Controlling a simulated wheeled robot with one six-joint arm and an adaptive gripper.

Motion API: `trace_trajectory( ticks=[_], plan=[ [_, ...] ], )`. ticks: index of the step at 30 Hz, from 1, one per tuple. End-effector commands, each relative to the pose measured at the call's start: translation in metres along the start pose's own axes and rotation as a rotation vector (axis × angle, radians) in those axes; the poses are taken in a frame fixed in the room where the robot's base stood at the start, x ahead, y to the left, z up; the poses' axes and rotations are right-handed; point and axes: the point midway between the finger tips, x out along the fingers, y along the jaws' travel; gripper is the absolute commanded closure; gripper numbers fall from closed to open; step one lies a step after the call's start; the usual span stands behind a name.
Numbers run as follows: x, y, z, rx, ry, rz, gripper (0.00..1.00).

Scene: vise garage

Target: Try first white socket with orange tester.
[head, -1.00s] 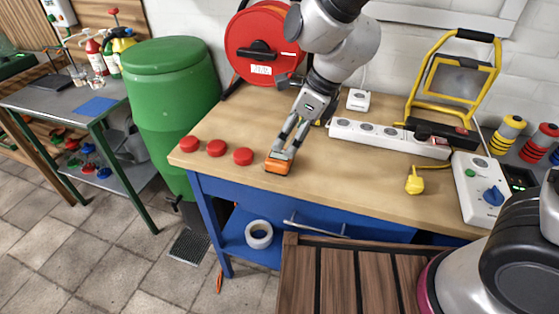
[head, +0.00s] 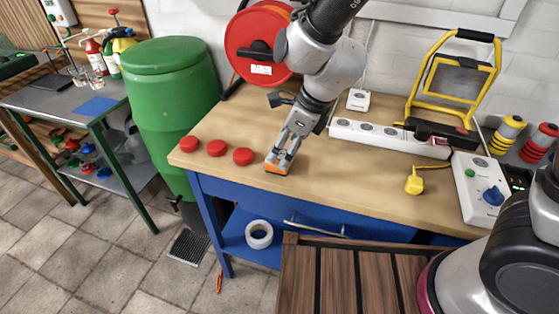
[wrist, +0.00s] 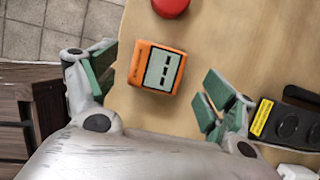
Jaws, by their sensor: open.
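The orange tester (head: 277,168) lies on the wooden bench top near its front edge. In the wrist view the tester (wrist: 158,69) shows a grey display with dark dashes and sits between and beyond my open finger pads. My gripper (head: 281,158) is right at the tester in the head view and partly covers it; the wrist view shows my gripper (wrist: 155,90) open and empty. The white socket strip (head: 388,138) with several round sockets lies at the back of the bench. A single white socket (head: 358,100) sits behind it near the wall.
Three red caps (head: 216,148) lie left of the tester. A yellow plug (head: 414,185), a yellow work lamp (head: 455,85) and a grey box with a blue knob (head: 480,190) are on the right. A red cable reel (head: 262,45) stands behind. The bench middle is clear.

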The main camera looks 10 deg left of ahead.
Motion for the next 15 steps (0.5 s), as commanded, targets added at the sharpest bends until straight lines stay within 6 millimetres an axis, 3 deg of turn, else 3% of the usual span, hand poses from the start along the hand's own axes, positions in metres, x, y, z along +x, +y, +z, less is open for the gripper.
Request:
trace_trajectory(
  ticks=[6,15],
  plan=[
    [0.031,0.003,-0.002,0.001,0.002,0.002,0.16],
    [0.037,0.003,-0.001,0.000,0.000,0.000,0.16]
  ],
)
